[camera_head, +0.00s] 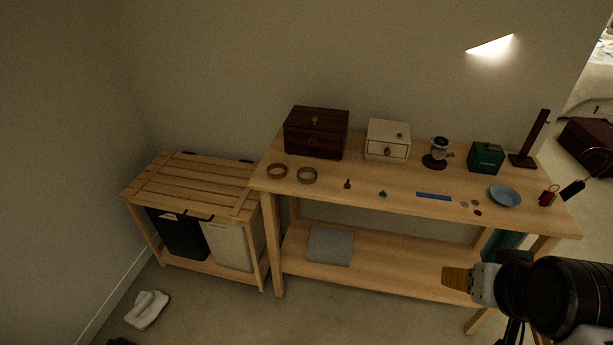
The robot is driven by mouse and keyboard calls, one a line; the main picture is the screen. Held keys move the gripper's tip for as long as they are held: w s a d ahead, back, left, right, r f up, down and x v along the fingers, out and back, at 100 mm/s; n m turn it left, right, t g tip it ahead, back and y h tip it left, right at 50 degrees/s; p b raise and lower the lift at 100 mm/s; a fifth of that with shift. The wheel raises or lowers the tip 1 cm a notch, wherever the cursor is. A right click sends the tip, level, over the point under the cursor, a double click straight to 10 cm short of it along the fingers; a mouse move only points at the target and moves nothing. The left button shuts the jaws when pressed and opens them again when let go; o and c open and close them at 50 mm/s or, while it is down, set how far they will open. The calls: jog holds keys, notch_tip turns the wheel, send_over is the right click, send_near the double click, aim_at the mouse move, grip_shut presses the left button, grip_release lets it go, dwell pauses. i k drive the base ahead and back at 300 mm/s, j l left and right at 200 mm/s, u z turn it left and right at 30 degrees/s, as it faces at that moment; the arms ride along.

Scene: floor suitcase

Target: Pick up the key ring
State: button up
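My gripper (455,278) is at the lower right, in front of the table and well to the lower left of the red item.
Two bands (277,171), a blue strip (433,196), several coins and a blue bowl (505,195) lie on the table. Boxes and a dark stand (530,140) line its back. A slatted cabinet (190,183) stands left. Slippers (147,309) lie on the floor.

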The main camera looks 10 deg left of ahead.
aim_at(547, 197)
jog(key=i+l+z, duration=0.1)
jog(key=i+z, duration=0.25)
jog(key=i, duration=0.4)
jog(key=i+j+z, duration=0.1)
jog(key=i+z, duration=0.2)
jog(key=i, duration=0.4)
